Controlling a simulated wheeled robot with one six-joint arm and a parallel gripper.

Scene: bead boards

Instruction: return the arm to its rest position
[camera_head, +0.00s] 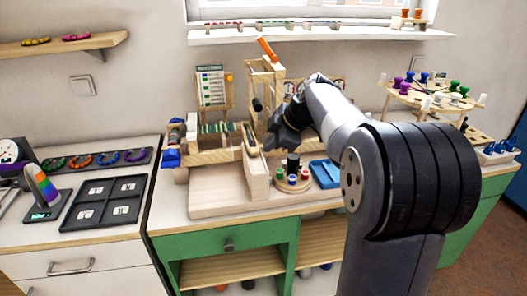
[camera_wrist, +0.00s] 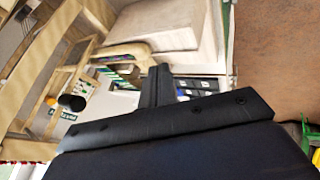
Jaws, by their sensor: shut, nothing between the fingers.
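My gripper (camera_head: 283,138) is dark and angular at the end of my arm, which reaches in from the right of the head view. It hangs over the bench beside the wooden bead frame (camera_head: 279,72). In the wrist view its black fingers (camera_wrist: 161,85) are together with nothing between them. The wooden frame (camera_wrist: 22,90) stands close on the left of the wrist view, with a dark round part (camera_wrist: 72,102). Whether the gripper touches the frame cannot be told.
Below the gripper are a round tray with coloured spools (camera_head: 292,183) and a blue tray (camera_head: 326,173). A black compartment tray (camera_head: 104,203) lies on the left counter. A round stand with coloured pegs (camera_head: 432,95) is at the right.

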